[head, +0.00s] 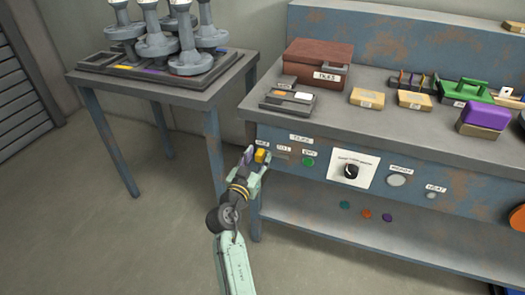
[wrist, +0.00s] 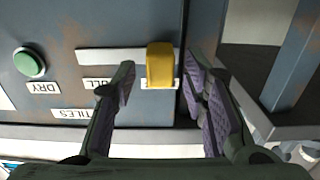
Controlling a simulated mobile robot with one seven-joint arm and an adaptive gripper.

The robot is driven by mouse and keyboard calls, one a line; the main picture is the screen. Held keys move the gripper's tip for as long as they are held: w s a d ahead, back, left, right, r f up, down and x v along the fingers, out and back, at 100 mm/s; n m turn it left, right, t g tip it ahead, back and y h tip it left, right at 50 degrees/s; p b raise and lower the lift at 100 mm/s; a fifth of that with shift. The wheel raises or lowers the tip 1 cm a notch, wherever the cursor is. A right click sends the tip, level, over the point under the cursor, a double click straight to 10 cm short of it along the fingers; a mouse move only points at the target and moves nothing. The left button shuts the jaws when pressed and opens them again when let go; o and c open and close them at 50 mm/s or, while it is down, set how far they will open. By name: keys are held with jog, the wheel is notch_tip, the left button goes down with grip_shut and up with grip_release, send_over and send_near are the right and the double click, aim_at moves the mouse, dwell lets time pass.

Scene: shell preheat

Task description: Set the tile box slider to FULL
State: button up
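The tile box slider has a yellow knob (head: 261,156) on the blue bench front. In the wrist view the knob (wrist: 160,64) sits at the right end of a pale track (wrist: 108,58). A partly hidden label ending in "LL" (wrist: 97,84) lies by the track's other part, towards the DRY button. The label at the knob is mostly covered. My gripper (wrist: 158,82) is open, its purple-padded fingers on either side of the knob, with gaps visible. In the head view my gripper (head: 254,162) is at the bench's left front corner.
A green DRY button (head: 308,161) is beside the track, with a dial panel (head: 352,170) further right. The bench leg and a side table (head: 180,90) holding grey objects stand to the left. The floor in front is clear.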

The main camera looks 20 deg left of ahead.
jog(key=shift+w, duration=0.15)
jog(key=shift+c, duration=0.6)
grip_shut()
